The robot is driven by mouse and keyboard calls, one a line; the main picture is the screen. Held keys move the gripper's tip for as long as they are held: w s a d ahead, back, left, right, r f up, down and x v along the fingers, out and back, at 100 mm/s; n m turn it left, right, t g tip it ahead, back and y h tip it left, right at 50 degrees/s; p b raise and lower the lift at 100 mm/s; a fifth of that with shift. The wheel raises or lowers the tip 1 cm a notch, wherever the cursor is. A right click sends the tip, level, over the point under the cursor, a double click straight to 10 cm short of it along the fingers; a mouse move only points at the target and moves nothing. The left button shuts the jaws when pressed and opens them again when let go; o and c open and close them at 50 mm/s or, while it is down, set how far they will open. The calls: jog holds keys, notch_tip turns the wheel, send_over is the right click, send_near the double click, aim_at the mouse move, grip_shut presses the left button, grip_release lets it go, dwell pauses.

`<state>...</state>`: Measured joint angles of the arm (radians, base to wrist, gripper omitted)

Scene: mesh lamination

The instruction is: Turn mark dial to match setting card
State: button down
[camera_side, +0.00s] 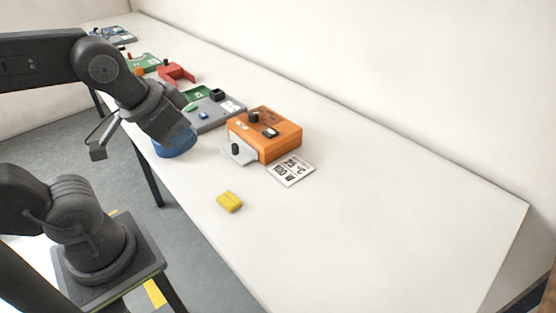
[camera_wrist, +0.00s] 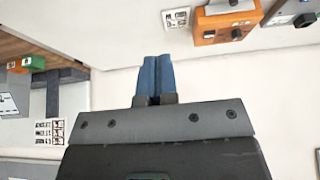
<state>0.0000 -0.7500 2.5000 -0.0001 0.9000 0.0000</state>
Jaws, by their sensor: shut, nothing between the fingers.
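An orange box (camera_side: 276,148) stands on the white table, with a black knob (camera_side: 254,116) and a dark switch (camera_side: 270,132) on top. A grey plate at its front-left bears a black dial (camera_side: 236,148); its mark is too small to read. The printed card (camera_side: 291,170) lies beside the box and seems to read 25 °C and 100 W. In the wrist view the box (camera_wrist: 218,22) and card (camera_wrist: 176,18) are at the top. My gripper (camera_wrist: 155,58) is shut and empty, its blue fingers together, apart from the box. In the side view my arm partly hides it.
A yellow block (camera_side: 230,201) lies in front of the box. A blue rounded shape (camera_side: 172,147) shows under my wrist. A grey device (camera_side: 215,118), a red bracket (camera_side: 176,73) and green boards stand farther back. The table's right part is clear.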

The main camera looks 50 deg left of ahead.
dwell(0.6)
jog(key=c, duration=1.7)
grip_release()
jog(key=shift+c, duration=0.2)
jog(key=o, duration=0.6)
jog(key=w+a+r+m+g, duration=0.1)
jog(key=w+a+r+m, duration=0.1)
jog(key=w+r, duration=0.2)
jog(key=w, duration=0.3)
jog(key=shift+w+a, duration=0.35)
jog(key=shift+a, duration=0.05)
jog(key=o, duration=0.4)
jog(key=w+a+m, duration=0.1)
jog(key=w, duration=0.2)
jog(key=w+a+m+g, duration=0.1)
jog(key=w+a, duration=0.1)
jog(key=w, duration=0.1)
jog(key=w+a+r, duration=0.1)
jog(key=w+a, duration=0.1)
jog(key=w, duration=0.1)
jog(key=shift+w+a+m+g+y, duration=0.1)
jog(key=shift+m+g+y, duration=0.2)
jog(key=shift+m+g, duration=0.1)
jog(key=shift+c, duration=0.2)
jog(key=m+g, duration=0.3)
jog(key=m, duration=0.2)
send_over(253, 113)
notch_tip(253, 113, down, 9)
notch_tip(253, 113, down, 14)
jog(key=shift+r, duration=0.25)
